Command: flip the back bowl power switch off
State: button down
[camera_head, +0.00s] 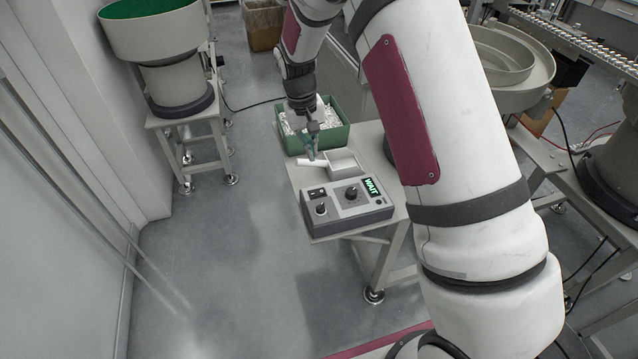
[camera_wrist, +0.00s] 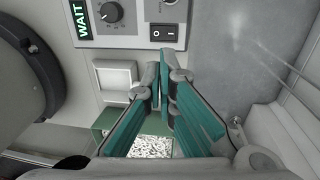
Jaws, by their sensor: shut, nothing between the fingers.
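The grey control box (camera_head: 346,205) stands on the near end of a small table. Its black rocker switch (camera_head: 317,193) is at the left of its top face, beside two black knobs and a green display reading WAIT. My gripper (camera_head: 311,154) is shut and empty, over the table behind the box. Its teal fingers also show in the wrist view (camera_wrist: 164,58), apart from the switch.
A green bin (camera_head: 337,137) of white parts stands at the table's far end. A small white tray (camera_head: 343,161) lies between bin and box. A feeder bowl with a green inside (camera_head: 152,30) stands back left; another bowl (camera_head: 500,55) is at right. Floor left of the table is clear.

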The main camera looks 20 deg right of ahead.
aim_at(319, 191)
jog(key=shift+f, duration=0.15)
jog(key=f, duration=0.4)
jog(key=d+f+p, duration=0.1)
jog(key=f, duration=0.4)
jog(key=f+p, duration=0.1)
jog(key=f, duration=0.3)
jog(key=shift+d+f, duration=0.3)
jog(key=shift+d, duration=0.05)
jog(key=shift+f, duration=0.1)
jog(key=shift+d+f+b, duration=0.25)
jog(key=shift+f+b, duration=0.1)
jog(key=shift+b, duration=0.2)
jog(key=shift+s+a, duration=0.1)
jog(key=shift+a, duration=0.05)
